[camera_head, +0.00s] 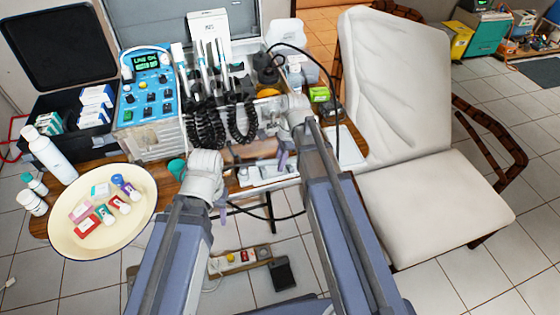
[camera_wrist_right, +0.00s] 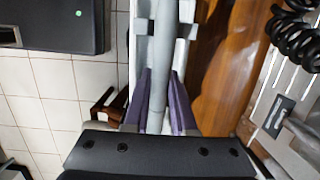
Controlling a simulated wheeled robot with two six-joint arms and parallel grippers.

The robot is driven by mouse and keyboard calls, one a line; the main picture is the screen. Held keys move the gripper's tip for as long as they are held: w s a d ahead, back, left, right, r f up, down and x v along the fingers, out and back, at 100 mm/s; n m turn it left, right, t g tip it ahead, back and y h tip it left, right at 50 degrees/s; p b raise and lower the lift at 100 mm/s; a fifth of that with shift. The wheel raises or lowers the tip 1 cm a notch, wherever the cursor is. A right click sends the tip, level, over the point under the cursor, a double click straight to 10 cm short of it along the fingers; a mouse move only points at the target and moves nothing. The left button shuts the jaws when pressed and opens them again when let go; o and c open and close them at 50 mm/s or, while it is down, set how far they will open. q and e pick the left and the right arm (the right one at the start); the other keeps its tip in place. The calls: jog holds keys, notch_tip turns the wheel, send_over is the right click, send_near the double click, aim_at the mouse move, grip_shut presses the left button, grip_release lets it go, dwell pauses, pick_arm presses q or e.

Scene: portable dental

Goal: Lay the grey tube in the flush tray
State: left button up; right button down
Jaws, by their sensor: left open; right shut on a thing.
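My right gripper (camera_wrist_right: 160,100) has its purple fingers shut on the grey tube (camera_wrist_right: 162,55), which runs lengthwise up the right wrist view. A narrow white tray (camera_wrist_right: 143,50) with raised side blocks lies along the tube there; I cannot tell whether the tube touches it. In the head view the right gripper (camera_head: 283,160) is at the table's front edge, over the white tray (camera_head: 262,176), and the tube is mostly hidden by my arm. My left gripper (camera_head: 222,208) is open, left of the tray and in front of the table edge.
A cream basin (camera_head: 142,232) with several small boxes and bottles stands at the left. A blue control unit (camera_head: 146,85) and handpieces with coiled black cords (camera_head: 208,125) stand behind my grippers. A white dental chair (camera_head: 430,190) is at the right.

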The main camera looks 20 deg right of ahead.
jog(key=shift+f, duration=0.1)
jog(key=c, duration=0.7)
grip_release()
jog(key=shift+o, duration=0.2)
jog(key=r+p, duration=0.2)
jog(key=d+r+p, duration=0.1)
jog(key=r+p, duration=0.5)
jog(key=shift+d, duration=0.2)
dwell(0.6)
